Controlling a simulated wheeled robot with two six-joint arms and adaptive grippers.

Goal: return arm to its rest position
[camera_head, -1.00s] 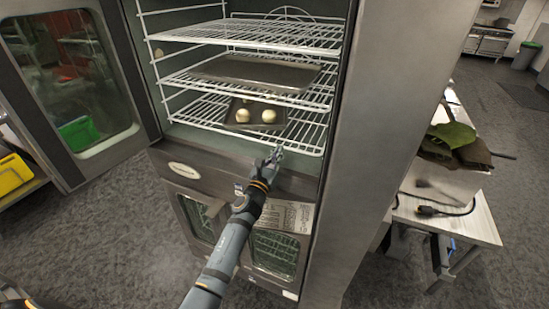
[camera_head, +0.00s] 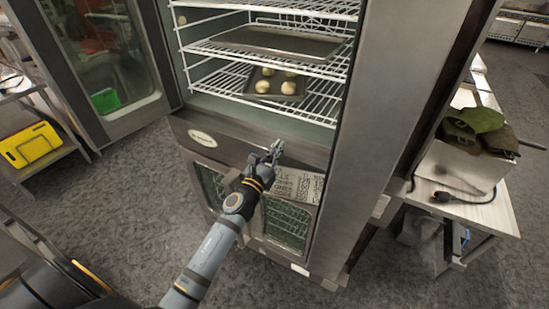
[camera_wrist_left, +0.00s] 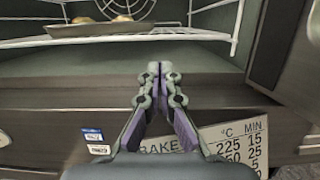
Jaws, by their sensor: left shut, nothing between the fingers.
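My left gripper (camera_head: 274,150) is shut and empty. In the head view it is in front of the oven's lower front panel, below the open oven chamber. In the left wrist view its fingertips (camera_wrist_left: 158,68) meet in the middle, with the oven sill and a bake chart behind them. My left arm (camera_head: 215,245) reaches up from the bottom of the head view. My right gripper is not seen.
The oven's glass door (camera_head: 105,60) stands open on the left. A dark tray (camera_head: 272,88) with several pale dough balls sits on a wire rack, below an empty tray (camera_head: 280,41). A table (camera_head: 480,208) with a box stands right.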

